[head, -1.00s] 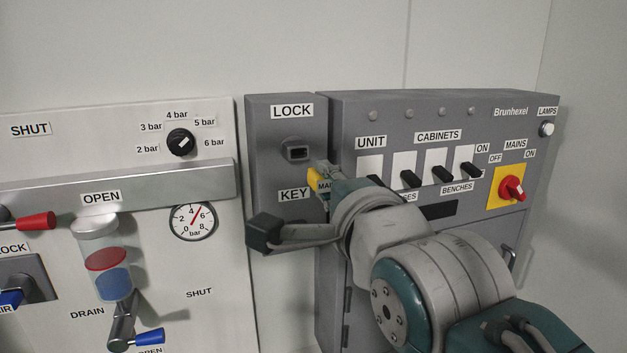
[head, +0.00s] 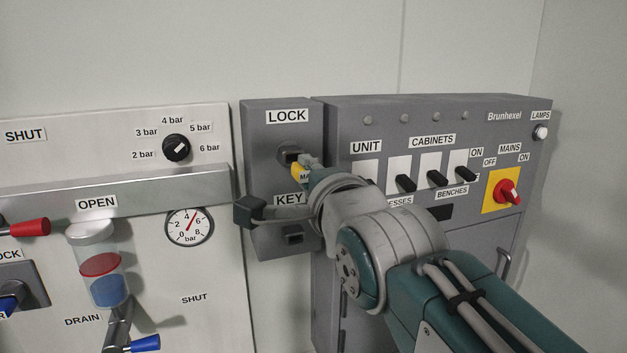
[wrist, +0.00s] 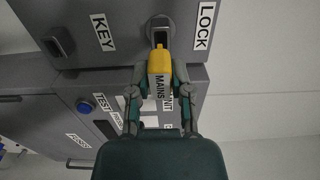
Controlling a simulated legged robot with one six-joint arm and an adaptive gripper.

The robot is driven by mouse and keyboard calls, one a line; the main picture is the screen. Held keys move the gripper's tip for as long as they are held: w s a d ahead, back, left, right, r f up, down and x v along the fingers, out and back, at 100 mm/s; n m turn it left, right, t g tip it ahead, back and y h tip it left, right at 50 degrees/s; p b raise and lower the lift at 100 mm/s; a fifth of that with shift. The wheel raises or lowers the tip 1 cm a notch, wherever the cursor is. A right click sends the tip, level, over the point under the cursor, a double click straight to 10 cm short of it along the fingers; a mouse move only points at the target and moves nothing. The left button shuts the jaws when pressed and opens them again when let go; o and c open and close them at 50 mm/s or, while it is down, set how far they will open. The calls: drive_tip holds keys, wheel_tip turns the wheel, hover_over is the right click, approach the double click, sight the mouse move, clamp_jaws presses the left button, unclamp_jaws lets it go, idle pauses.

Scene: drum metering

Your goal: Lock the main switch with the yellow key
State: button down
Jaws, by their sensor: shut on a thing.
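The yellow key (head: 298,171), labelled MAINS, is held in my gripper (head: 305,170) at the grey box under the LOCK label. In the wrist view my gripper (wrist: 160,90) has its fingers on both sides of the yellow key (wrist: 160,63). The key's far end is at the LOCK socket (wrist: 160,28); I cannot tell whether it is inside. The LOCK socket (head: 290,154) is partly covered in the head view. The red main switch (head: 507,192) sits on a yellow plate at the right, between OFF and ON labels.
A second socket, by the KEY label (head: 293,238), looks empty; it also shows in the wrist view (wrist: 58,42). Cabinet switches (head: 437,178) stand right of my wrist. A panel with a pressure gauge (head: 189,226) and a red-handled lever (head: 30,227) is at the left.

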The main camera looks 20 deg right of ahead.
drive_tip(key=shift+w, duration=0.4)
drive_tip(key=shift+w, duration=1.6)
idle(1.4)
drive_tip(key=shift+c, duration=2.3)
unclamp_jaws()
drive_tip(key=s, duration=1.2)
